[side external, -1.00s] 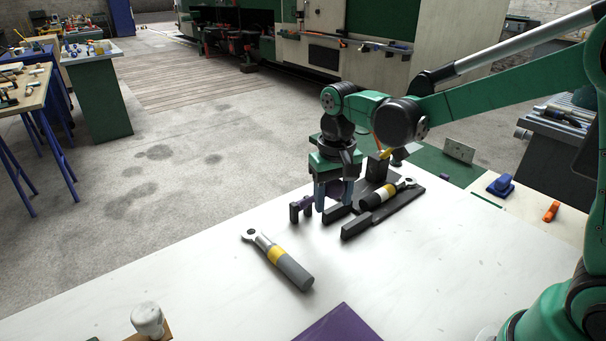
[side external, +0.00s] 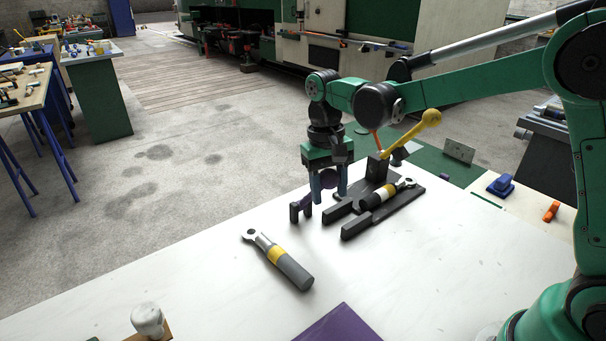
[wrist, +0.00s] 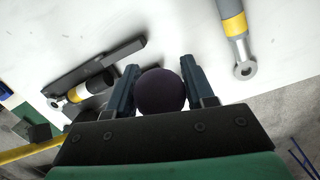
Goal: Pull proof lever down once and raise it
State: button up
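Part of a yellow bar also shows at the left edge of the wrist view (wrist: 28,152). My gripper (side external: 329,190) is low over the bench, left of the block and apart from the lever. Its fingers (wrist: 160,85) press on both sides of a dark purple rounded object (wrist: 160,93).
A grey wrench with a yellow band (side external: 280,262) lies on the white bench. Another wrench (side external: 385,195) lies on a dark forked cradle (side external: 400,214) beside the lever block. A purple mat (side external: 338,325) and white knob (side external: 147,320) are at the front. The bench's left middle is clear.

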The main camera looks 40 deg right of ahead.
aim_at(329, 169)
jog(key=o, duration=0.3)
jog(key=shift+o, duration=0.2)
jog(key=shift+r, duration=0.1)
jog(key=shift+w+r, duration=0.2)
jog(key=shift+r, duration=1.15)
jog(key=shift+w+r, duration=0.2)
jog(key=shift+r, duration=1.15)
